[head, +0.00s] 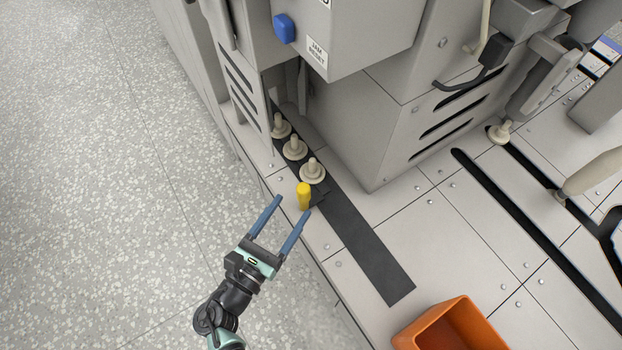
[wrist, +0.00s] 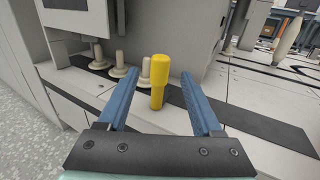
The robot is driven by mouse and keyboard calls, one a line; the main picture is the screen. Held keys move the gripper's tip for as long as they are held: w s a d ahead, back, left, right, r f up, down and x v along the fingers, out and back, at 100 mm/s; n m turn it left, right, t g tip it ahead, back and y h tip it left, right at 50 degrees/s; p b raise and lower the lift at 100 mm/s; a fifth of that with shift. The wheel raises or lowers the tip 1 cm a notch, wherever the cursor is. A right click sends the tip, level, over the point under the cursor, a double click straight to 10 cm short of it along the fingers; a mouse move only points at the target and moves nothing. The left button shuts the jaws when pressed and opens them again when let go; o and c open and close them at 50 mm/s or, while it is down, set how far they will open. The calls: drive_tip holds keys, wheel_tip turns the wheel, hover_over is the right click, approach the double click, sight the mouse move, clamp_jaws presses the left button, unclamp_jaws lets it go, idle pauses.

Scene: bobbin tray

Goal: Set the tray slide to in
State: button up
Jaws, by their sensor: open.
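The tray slide is a dark tray with cream bobbins (head: 312,171) standing in a row on it, partly under the grey machine housing. A yellow upright handle (head: 304,196) stands at the tray's near end. A dark flat track (head: 365,245) runs from the tray toward the lower right. My gripper (head: 292,211) is open, its two blue fingers pointing at the handle. In the wrist view the yellow handle (wrist: 158,82) rises between the fingertips, seemingly just beyond or between them. The gripper holds nothing. The housing hides the tray's far end.
An orange bin (head: 452,325) stands at the lower right of the deck. A grey box with a blue knob (head: 284,28) overhangs the bobbins. The deck edge drops to the speckled floor (head: 110,190) at left. Black slots (head: 510,215) lie at right.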

sight(308, 184)
drive_tip(key=b+x, duration=0.3)
drive_tip(key=x, duration=0.5)
drive_tip(key=shift+f, duration=0.2)
drive_tip(key=shift+w+d+r, duration=0.1)
drive_tip(key=shift+w+d, duration=0.15)
drive_tip(key=shift+w, duration=0.3)
clamp_jaws()
idle(0.5)
